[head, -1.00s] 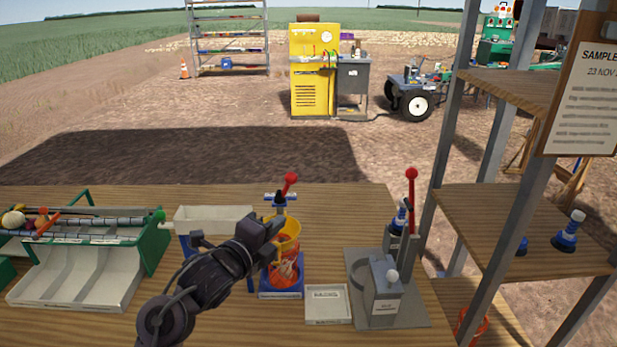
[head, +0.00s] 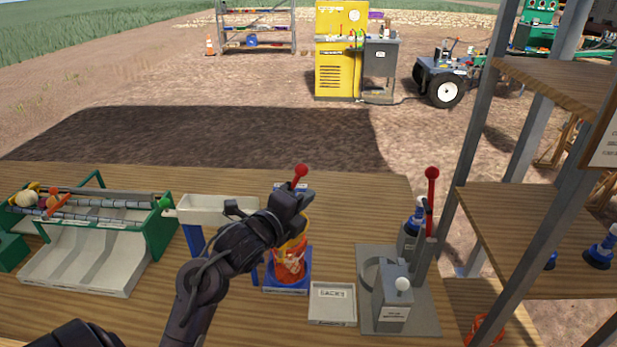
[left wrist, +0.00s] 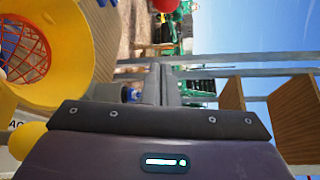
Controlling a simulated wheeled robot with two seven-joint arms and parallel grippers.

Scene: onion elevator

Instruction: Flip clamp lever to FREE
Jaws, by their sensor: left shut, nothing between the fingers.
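A lever with a red ball knob (head: 301,170) rises at the yellow funnel stand, and its stem is mostly hidden behind my gripper. My left gripper (head: 304,194) is shut and empty, just below the knob in the head view; I cannot tell whether it touches the lever. The yellow funnel (head: 304,228), partly covered by my gripper, holds a red net over a blue base (head: 287,284). In the left wrist view the red knob (left wrist: 166,4) is at the top edge and the funnel rim (left wrist: 84,60) is at left. No FREE marking is legible. My right gripper is not in view.
A grey device (head: 393,300) with another red-knobbed lever (head: 432,174) stands to the right. A shallow tray (head: 333,318) lies between. A green-framed sorter (head: 158,230) and a pale trough (head: 205,211) are at left. Shelving (head: 530,215) stands at right.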

